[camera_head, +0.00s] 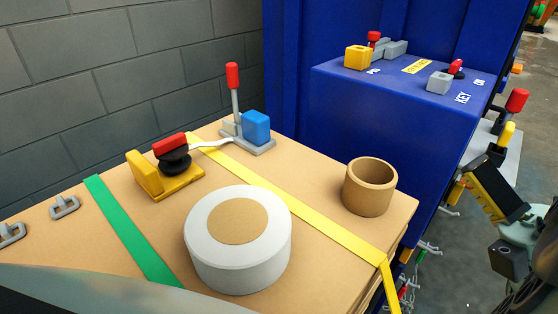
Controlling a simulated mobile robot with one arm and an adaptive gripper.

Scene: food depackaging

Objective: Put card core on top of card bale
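The card core (369,197) is a short brown tube with an open top. It stands upright on the bale's top near the right corner, right of the yellow strap. The card bale (320,198) is a large tan block with a flat top, crossed by a green strap and a yellow strap. What seems to be my gripper (487,195), black and yellow, is at the right edge, to the right of the bale and apart from the core. Its fingers are not clear enough to tell open from shut.
A white roll with a brown centre (210,262) sits on the bale between the straps. Lever tools (175,168) and a blue block (256,127) are behind it. A blue machine (345,110) stands behind; a grey block wall (120,90) is at left.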

